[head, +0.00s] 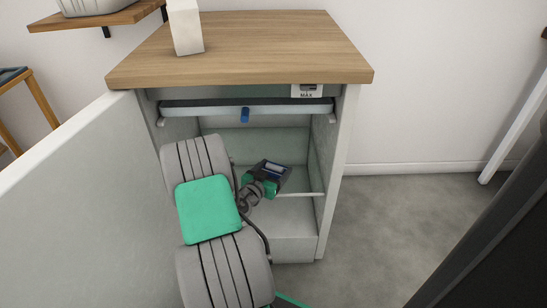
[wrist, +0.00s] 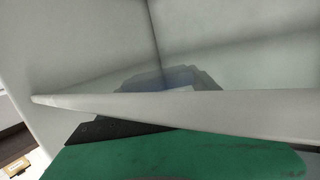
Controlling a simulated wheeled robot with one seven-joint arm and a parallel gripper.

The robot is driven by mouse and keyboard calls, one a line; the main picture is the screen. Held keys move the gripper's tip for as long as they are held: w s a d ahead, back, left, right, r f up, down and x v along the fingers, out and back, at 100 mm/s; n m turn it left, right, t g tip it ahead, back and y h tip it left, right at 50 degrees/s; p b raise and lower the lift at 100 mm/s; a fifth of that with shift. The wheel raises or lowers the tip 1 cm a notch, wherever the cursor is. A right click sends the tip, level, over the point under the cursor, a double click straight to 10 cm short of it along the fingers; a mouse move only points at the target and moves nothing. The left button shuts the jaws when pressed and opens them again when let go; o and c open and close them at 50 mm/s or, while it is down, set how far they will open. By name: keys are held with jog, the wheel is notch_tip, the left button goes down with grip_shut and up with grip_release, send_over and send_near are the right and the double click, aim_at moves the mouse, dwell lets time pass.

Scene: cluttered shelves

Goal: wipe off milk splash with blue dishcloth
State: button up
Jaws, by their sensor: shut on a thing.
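My gripper (head: 272,169) is inside the open cabinet (head: 342,190), just above a thin inner shelf. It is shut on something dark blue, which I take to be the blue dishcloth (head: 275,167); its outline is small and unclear. In the wrist view a pale shelf edge crosses the picture. A blurred bluish patch (wrist: 180,78) shows behind that edge, and the fingertips are hidden. I cannot make out a milk splash in either view.
The cabinet door (head: 75,200) stands open on the left, close beside my arm. A drawer or rail with a small blue tab (head: 245,115) spans the cabinet above the gripper. A white box (head: 186,28) stands on the wooden top (head: 260,45).

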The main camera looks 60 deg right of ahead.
jog(key=a+r, duration=0.1)
jog(key=a, duration=0.1)
jog(key=shift+s+a+r, duration=0.35)
jog(key=shift+a, duration=0.05)
jog(key=shift+s+a, duration=0.25)
jog(key=shift+a, duration=0.15)
jog(key=shift+w+d+f, duration=0.1)
jog(key=shift+w+d, duration=0.5)
jog(key=shift+d, duration=0.55)
jog(key=shift+w+d+f, duration=0.1)
jog(key=shift+w+d, duration=0.5)
jog(key=shift+d, duration=0.6)
jog(key=shift+w+d+f, duration=0.1)
jog(key=shift+w+d, duration=0.5)
jog(key=shift+d, duration=0.55)
jog(key=shift+r+h, duration=0.1)
jog(key=shift+h, duration=0.2)
